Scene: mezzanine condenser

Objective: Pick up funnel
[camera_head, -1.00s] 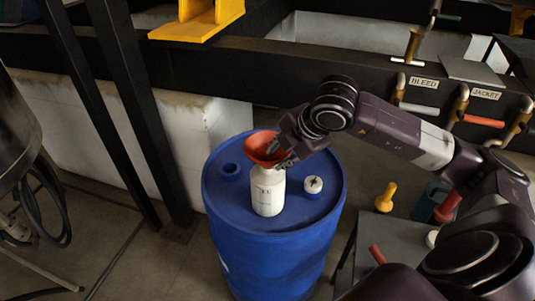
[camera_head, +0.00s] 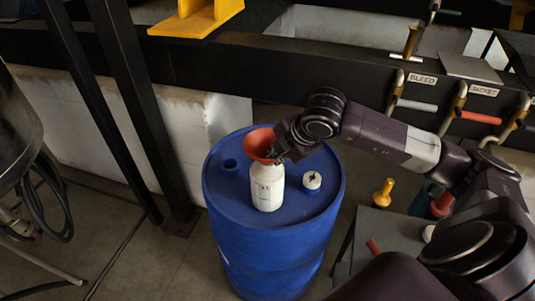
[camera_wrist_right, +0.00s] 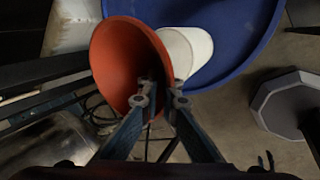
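The orange-red funnel (camera_head: 261,143) sits mouth-up at the top of a white bottle (camera_head: 267,188) on the blue drum; the bottle's neck is mostly hidden. My right gripper (camera_head: 274,153) is at the funnel's right rim. In the right wrist view, the gripper (camera_wrist_right: 160,98) has its fingertips close together, one inside the funnel (camera_wrist_right: 125,60) and one outside, with the funnel wall between them. It looks shut on that wall. The white bottle (camera_wrist_right: 190,48) shows just behind the funnel. My left gripper is not in view.
The blue drum (camera_head: 235,205) also bears a white-capped bung (camera_head: 312,181) right of the bottle. A grey table (camera_head: 385,235) with a yellow object (camera_head: 384,193) is at right. Valve handles (camera_head: 417,105) line the dark beam behind. A metal vessel (camera_head: 15,125) stands at left.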

